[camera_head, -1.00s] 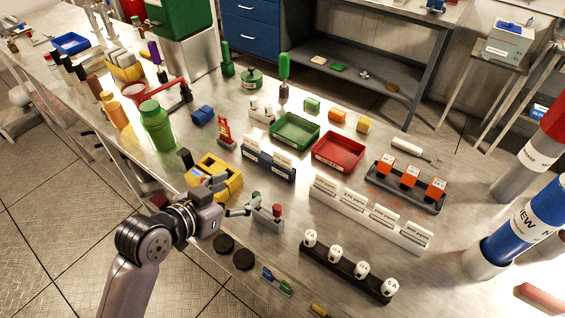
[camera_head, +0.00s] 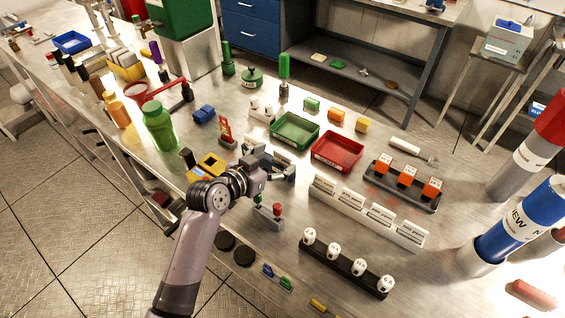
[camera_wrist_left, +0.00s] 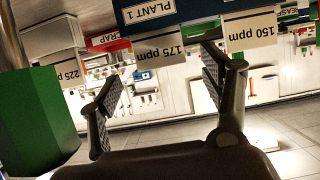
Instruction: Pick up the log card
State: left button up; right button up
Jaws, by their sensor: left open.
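White cards reading 175 ppm (camera_wrist_left: 160,48) and 150 ppm (camera_wrist_left: 250,28) show upside down in the left wrist view, at a dark blue rack (camera_wrist_left: 200,10) labelled PLANT 1. A card reading 225 ppm (camera_wrist_left: 72,72) is at the left. I cannot tell which of these is the log card. My left gripper (camera_head: 274,166) is at the blue rack in the head view and hides much of it. In the left wrist view its open fingers (camera_wrist_left: 165,88) are spread either side of the 175 ppm card, with nothing clearly held. My right gripper is out of view.
A long white card rack (camera_head: 365,212) stands to the right. Green (camera_head: 294,131) and red (camera_head: 337,151) trays lie behind. A yellow device (camera_head: 207,167) and a small grey stand with a red knob (camera_head: 269,215) are close to the arm. A black rack (camera_head: 345,266) is in front.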

aim_at(282, 156)
pick_arm(q)
jog(key=shift+p+x, duration=0.45)
jog(key=shift+x, duration=1.85)
jog(key=shift+a, duration=0.1)
jog(key=shift+c, duration=0.2)
jog(key=c, duration=1.1)
